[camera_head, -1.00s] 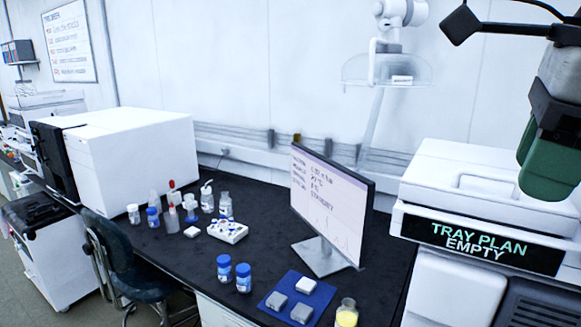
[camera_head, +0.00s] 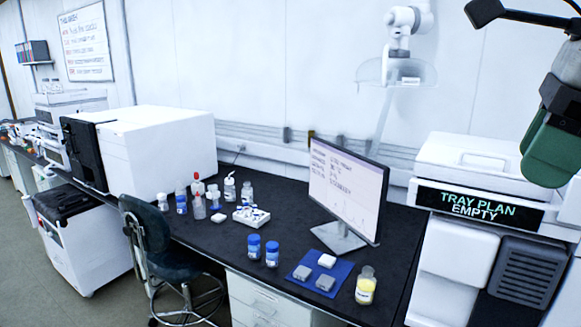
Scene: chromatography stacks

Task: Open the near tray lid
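A white tray lid (camera_head: 455,152) with a raised handle outline on top lies shut on the white instrument at the right. No gap or contact with the lid can be made out. My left gripper is not in view.
A tilted monitor (camera_head: 343,188) stands left of the instrument. Blue-capped bottles (camera_head: 272,254) and a vial rack (camera_head: 251,217) stand on the black bench. A chair (camera_head: 160,240) stands in front.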

